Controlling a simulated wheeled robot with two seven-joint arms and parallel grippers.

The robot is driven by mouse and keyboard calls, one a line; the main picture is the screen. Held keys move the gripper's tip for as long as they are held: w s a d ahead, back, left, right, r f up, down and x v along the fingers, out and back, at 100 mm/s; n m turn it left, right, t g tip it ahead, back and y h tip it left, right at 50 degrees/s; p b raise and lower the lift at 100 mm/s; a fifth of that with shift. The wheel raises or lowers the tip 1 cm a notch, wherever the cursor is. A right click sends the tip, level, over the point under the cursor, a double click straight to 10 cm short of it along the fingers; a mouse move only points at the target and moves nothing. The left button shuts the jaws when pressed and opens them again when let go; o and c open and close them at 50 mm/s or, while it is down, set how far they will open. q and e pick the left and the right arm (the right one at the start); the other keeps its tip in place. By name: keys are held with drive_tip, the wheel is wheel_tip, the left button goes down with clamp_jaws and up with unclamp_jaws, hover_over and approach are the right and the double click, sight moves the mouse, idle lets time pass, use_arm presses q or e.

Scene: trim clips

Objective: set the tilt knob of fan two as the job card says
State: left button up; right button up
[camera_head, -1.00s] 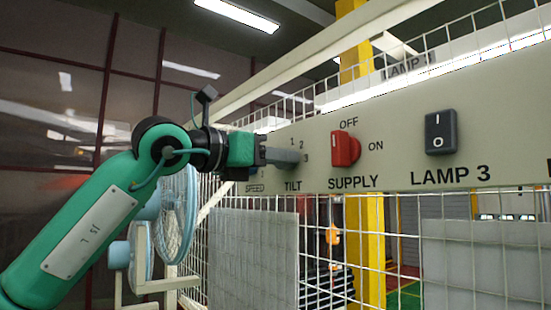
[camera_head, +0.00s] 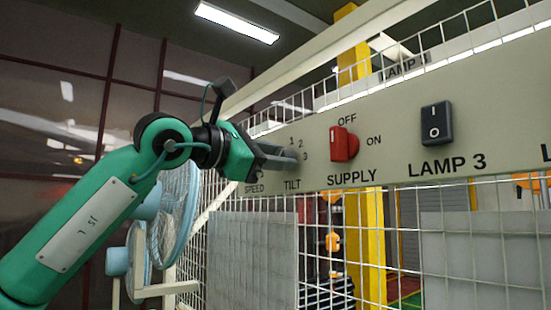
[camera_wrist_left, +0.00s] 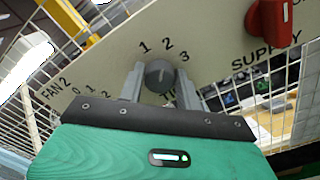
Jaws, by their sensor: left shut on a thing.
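The grey tilt knob (camera_wrist_left: 158,76) sits on the beige panel (camera_head: 400,155), above the label TILT and below the numbers 1, 2 and 3. My left gripper (camera_head: 288,158) is shut on it, and in the wrist view one finger lies along each side of the knob. FAN 2 (camera_wrist_left: 56,88) is printed to the left of the knob in the wrist view. The fingers hide most of the knob in the head view. I see no readable job card. My right gripper is out of view.
A red SUPPLY knob (camera_head: 344,144) sits close to the right of my gripper, and a black LAMP 3 switch (camera_head: 436,124) lies further right. SPEED is labelled just left of TILT. Wire mesh and blue fans (camera_head: 174,213) are below and behind.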

use_arm(q)
drive_tip(key=shift+r+m, duration=0.1)
drive_tip(key=shift+m, duration=0.3)
drive_tip(key=o, duration=1)
drive_tip(key=shift+c, duration=0.2)
drive_tip(key=b+v, duration=0.5)
drive_tip(key=v, duration=0.9)
drive_tip(key=shift+d, duration=0.1)
